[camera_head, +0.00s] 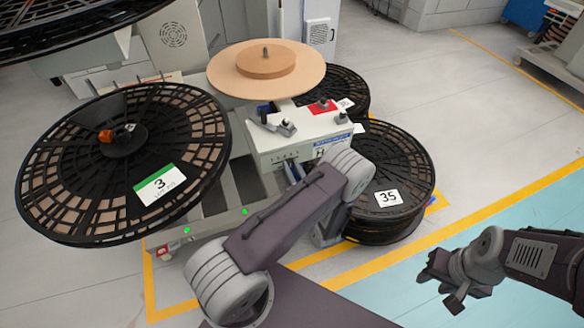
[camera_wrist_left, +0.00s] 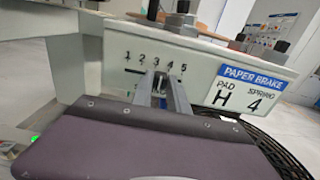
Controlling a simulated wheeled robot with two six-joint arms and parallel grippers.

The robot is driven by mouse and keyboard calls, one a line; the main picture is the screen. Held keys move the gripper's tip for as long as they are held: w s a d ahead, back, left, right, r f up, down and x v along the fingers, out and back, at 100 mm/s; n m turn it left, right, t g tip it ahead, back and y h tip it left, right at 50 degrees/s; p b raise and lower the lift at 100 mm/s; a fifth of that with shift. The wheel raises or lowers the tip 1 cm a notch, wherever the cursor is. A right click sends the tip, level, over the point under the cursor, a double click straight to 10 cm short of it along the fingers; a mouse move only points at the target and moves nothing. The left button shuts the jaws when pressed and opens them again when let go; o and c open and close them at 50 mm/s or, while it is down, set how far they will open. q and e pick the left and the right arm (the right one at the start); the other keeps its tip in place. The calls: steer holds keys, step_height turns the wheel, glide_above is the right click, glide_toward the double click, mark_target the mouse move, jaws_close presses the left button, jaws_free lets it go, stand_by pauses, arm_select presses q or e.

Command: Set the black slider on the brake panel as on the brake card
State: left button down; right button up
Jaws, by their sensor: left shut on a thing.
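The brake panel (camera_wrist_left: 112,56) is a pale plate with a dark slot under a scale of 1 to 5. The brake card (camera_wrist_left: 246,90), blue and white, sits right of the scale and reads PAPER BRAKE, PAD H, SPRING 4. My left gripper (camera_wrist_left: 162,80) is at the slot, shut on the black slider, which its fingers mostly hide. The fingers are below the 3 and 4; the slider's exact mark cannot be told. In the head view my left arm partly covers the panel front. My right gripper (camera_head: 445,285) is empty, its fingers apart, far from the panel.
A large reel marked 3 (camera_head: 85,205) stands left of the brake unit. A tan disc (camera_head: 225,75) is behind it. A reel marked 35 (camera_head: 410,160) lies close on the right. Open floor is at the right.

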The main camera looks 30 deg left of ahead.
arm_select(q)
steer(key=shift+w+d, duration=0.4)
steer(key=shift+w, duration=0.05)
steer(key=c, duration=1.3)
jaws_free()
steer(key=p+v, duration=0.1)
steer(key=v, duration=0.8)
steer(key=shift+p, duration=0.35)
